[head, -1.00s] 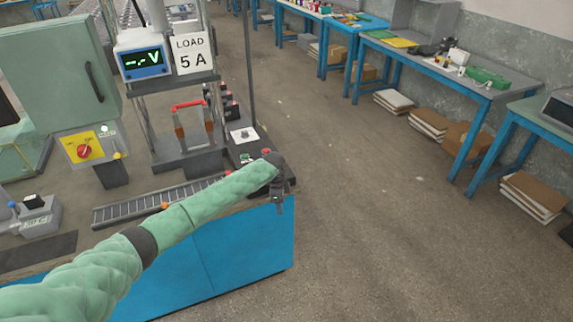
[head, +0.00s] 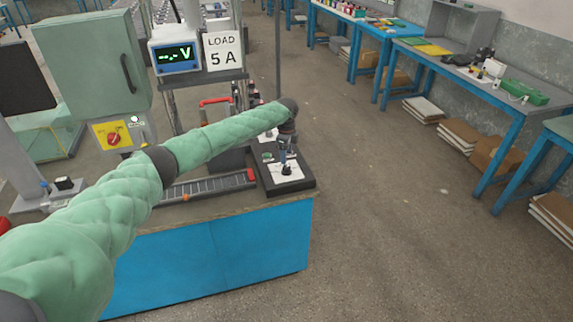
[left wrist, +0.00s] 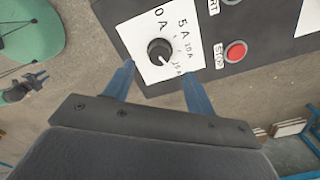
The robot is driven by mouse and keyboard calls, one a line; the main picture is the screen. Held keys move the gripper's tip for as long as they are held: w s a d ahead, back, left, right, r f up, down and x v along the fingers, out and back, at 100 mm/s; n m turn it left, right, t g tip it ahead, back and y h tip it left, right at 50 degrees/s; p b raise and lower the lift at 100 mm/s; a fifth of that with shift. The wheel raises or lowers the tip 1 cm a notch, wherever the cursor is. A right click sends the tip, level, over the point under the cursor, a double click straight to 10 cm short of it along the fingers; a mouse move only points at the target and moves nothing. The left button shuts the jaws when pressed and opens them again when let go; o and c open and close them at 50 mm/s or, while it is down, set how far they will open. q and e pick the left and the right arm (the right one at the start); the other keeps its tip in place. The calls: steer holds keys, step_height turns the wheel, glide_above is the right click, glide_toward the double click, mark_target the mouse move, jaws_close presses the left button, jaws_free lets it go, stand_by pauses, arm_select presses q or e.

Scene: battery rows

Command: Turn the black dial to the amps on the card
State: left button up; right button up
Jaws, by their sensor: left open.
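The card (head: 223,51) reads "LOAD 5 A" in the head view. The black dial (left wrist: 160,51) sits on a white plate (left wrist: 137,35) marked 0 A, 5 A, 10 A and 15 A in the left wrist view. Its white mark is on the lower-right side, towards the 15 A end. My left gripper (left wrist: 158,69) is open and empty above the panel, its blue fingertips either side of the dial's lower edge; I cannot tell the height gap. It also shows over the panel in the head view (head: 287,149).
A red STOP button (left wrist: 236,51) is right of the dial on the dark panel (left wrist: 278,48). A voltmeter (head: 175,57) shows dashes. A roller strip (head: 205,187) lies left of the panel. Open floor is to the right of the blue bench (head: 230,245).

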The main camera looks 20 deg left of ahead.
mark_target(286, 167)
arm_select(q)
steer(key=shift+f+p, duration=0.9)
steer(key=shift+f, duration=2.15)
arm_select(e)
steer(key=shift+s+d+f, duration=0.2)
steer(key=shift+s+f, duration=0.15)
steer(key=shift+f, duration=0.45)
steer(key=shift+s+d+f, duration=0.15)
steer(key=shift+s+f, duration=0.2)
steer(key=shift+f, duration=0.45)
steer(key=shift+s+d+f, duration=0.2)
steer(key=shift+s+f, duration=0.15)
steer(key=shift+f, duration=0.45)
arm_select(q)
steer(key=c, duration=1)
arm_select(e)
steer(key=shift+w+d+r, duration=0.1)
